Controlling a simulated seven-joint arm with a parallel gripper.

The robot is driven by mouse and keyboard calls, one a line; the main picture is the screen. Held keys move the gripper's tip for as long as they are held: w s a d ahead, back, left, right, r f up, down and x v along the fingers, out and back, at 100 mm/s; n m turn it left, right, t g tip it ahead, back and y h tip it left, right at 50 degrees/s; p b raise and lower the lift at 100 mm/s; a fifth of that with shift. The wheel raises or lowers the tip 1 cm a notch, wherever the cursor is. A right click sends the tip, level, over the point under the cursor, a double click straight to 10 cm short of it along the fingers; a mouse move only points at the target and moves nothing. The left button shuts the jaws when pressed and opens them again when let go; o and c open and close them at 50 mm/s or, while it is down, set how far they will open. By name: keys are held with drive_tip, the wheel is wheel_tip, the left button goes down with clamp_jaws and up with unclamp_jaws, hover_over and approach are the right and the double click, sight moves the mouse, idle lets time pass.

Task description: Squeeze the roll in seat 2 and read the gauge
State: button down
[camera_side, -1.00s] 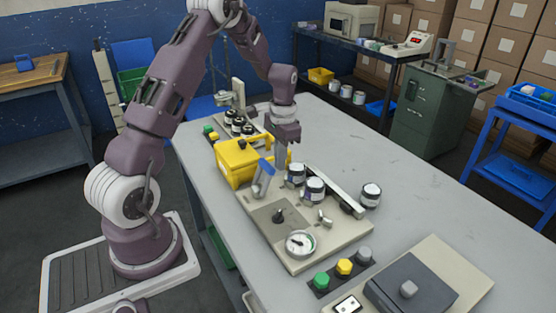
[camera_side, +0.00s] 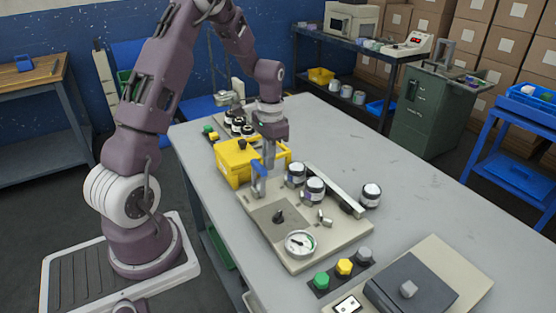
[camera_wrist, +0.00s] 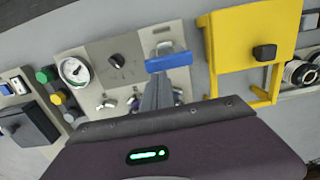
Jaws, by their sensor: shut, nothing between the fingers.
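A beige fixture plate (camera_side: 338,238) on the table carries a round white gauge (camera_side: 301,243), also in the wrist view (camera_wrist: 74,71); its reading is too small to make out. Two dark rolls with white tops, one farther back (camera_side: 296,174) and one nearer (camera_side: 315,190), sit beside a long rail (camera_side: 335,189). Seat numbers are not legible. A lever with a blue handle (camera_side: 257,168) stands at the plate's back left; the handle is clear in the wrist view (camera_wrist: 168,62). My gripper (camera_side: 269,166) is shut and empty, close by this handle; I cannot tell whether they touch.
A black knob (camera_side: 279,216) is on the plate. Another roll (camera_side: 371,195) stands right of the rail. Buttons (camera_side: 344,267) and a grey-lidded box (camera_side: 410,291) are in front. The table's right side is clear.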

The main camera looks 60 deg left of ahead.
sight(257, 170)
drive_tip(key=s, duration=0.8)
drive_tip(key=shift+f, duration=0.4)
idle(0.4)
drive_tip(key=w+r, duration=0.2)
drive_tip(key=w, duration=0.1)
drive_tip(key=w+r, duration=0.1)
drive_tip(key=w, duration=0.1)
drive_tip(key=shift+a+r, duration=0.1)
drive_tip(key=shift+a, duration=0.25)
drive_tip(key=s+r, duration=0.6)
drive_tip(key=s, duration=0.1)
drive_tip(key=shift+r+t, duration=0.2)
drive_tip(key=shift+t, duration=0.1)
drive_tip(key=shift+d, duration=0.1)
